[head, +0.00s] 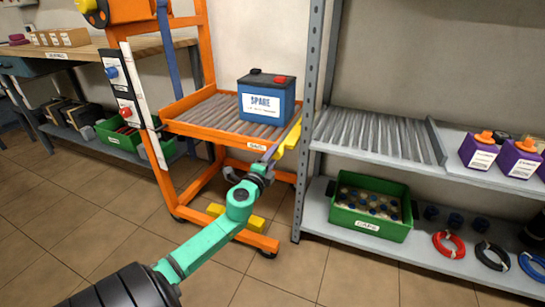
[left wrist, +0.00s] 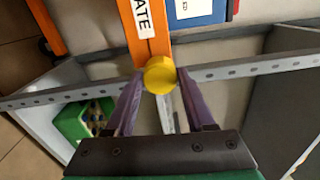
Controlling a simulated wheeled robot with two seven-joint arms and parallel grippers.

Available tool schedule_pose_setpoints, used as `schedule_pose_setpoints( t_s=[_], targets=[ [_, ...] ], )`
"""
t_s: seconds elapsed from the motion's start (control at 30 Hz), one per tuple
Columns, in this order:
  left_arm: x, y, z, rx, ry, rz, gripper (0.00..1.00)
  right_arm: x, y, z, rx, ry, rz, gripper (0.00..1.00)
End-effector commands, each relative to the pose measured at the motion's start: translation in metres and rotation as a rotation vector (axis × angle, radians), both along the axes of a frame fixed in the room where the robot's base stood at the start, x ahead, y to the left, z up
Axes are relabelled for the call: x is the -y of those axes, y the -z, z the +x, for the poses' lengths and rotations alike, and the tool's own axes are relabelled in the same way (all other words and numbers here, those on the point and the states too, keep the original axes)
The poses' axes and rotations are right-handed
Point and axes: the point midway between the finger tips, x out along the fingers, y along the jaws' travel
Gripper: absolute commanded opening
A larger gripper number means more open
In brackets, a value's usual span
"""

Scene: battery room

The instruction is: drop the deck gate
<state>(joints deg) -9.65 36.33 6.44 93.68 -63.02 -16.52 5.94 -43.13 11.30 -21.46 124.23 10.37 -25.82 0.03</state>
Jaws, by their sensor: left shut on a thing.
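A label on the deck's orange front rail (left wrist: 138,45) ends in "ATE" in the left wrist view. My left gripper (head: 266,165) is at the deck's front right corner. It is shut on a round yellow knob (left wrist: 160,75), which shows between its two fingers in the left wrist view. My right gripper is not in view.
A blue battery marked SPARE (head: 266,98) stands on the rollers, left of the gate. A grey shelf post (head: 309,110) is close on the right, with a roller lane (head: 375,135) behind it. A yellow pedal (head: 240,217) is low on the cart. A green crate (head: 370,205) sits on the lower shelf.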

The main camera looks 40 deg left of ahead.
Motion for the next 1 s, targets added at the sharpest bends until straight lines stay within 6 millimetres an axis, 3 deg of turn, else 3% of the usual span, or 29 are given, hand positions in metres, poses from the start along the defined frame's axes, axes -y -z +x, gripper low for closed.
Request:
schedule_pose_setpoints(
  t_s=[0.73, 0.77, 0.8, 1.0],
  targets=[
    [0.0009, 0.0023, -0.0002, -0.037, 0.002, 0.093, 0.00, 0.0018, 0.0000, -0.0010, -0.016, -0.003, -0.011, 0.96],
    [0.0009, 0.0023, -0.0002, -0.037, 0.002, 0.093, 0.66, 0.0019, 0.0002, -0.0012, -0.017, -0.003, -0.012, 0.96],
    [0.0008, 0.0022, -0.0001, -0.037, 0.002, 0.093, 0.81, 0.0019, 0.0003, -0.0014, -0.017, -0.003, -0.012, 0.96],
    [0.0005, 0.0011, -0.0001, -0.034, 0.001, 0.092, 0.84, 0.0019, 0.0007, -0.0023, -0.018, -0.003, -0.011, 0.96]
  ],
)
